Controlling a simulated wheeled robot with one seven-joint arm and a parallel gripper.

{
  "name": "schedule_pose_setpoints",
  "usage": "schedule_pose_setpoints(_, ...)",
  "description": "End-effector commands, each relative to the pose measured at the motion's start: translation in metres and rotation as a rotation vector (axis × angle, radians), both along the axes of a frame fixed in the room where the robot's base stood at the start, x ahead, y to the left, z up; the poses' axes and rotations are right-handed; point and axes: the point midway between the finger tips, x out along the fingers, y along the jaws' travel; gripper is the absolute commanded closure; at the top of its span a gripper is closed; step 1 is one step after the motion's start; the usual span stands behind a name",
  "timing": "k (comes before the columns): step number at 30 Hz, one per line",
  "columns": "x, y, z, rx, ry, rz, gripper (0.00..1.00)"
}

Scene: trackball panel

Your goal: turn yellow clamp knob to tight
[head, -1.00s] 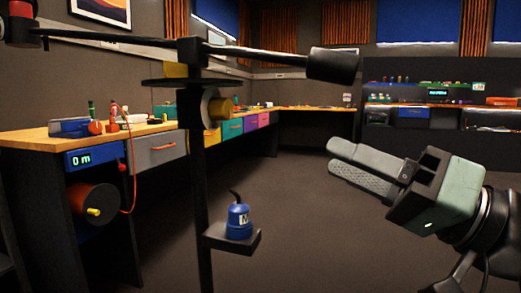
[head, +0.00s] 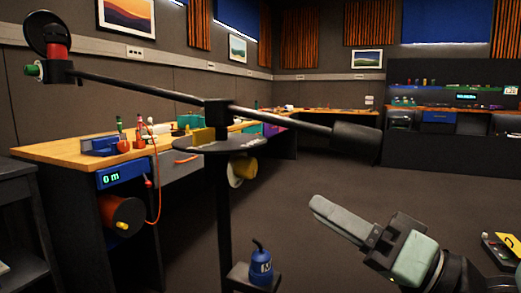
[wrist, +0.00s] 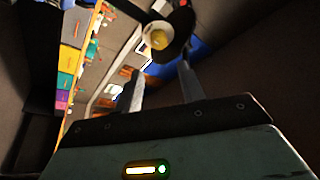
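The yellow knob (head: 247,167) sticks out sideways under the round dark plate of a black stand, with a pale disc behind it. In the wrist view a yellow knob (wrist: 158,40) on a pale round base shows beyond my fingertips, in line with the gap between them. I cannot read any tight or loose mark on it. My gripper (head: 318,207) is to the right of the stand and lower than the knob, apart from it. In the wrist view its two fingers (wrist: 161,72) are apart with nothing between them.
A long boom (head: 150,92) with a dark weight (head: 356,143) crosses the stand top, above and left of my gripper. A blue weight-like object (head: 261,267) sits on a low shelf of the stand. A wooden bench (head: 75,150) is at left. Floor right of the stand is mostly clear.

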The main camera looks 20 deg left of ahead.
Motion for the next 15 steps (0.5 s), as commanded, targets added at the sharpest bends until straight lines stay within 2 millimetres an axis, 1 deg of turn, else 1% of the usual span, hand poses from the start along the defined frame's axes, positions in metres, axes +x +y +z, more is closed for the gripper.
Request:
schedule_pose_setpoints(1,0.000,0.003,0.006,-0.001,0.007,0.003,0.61)
schedule_pose_setpoints(3,0.000,0.007,0.006,-0.005,0.008,0.001,0.61)
schedule_pose_setpoints(5,0.005,0.020,0.003,-0.003,-0.003,0.000,0.61)
schedule_pose_setpoints(12,0.021,0.065,0.018,-0.002,-0.002,0.001,0.61)
schedule_pose_setpoints(15,0.027,0.081,0.023,-0.003,-0.001,-0.001,0.61)
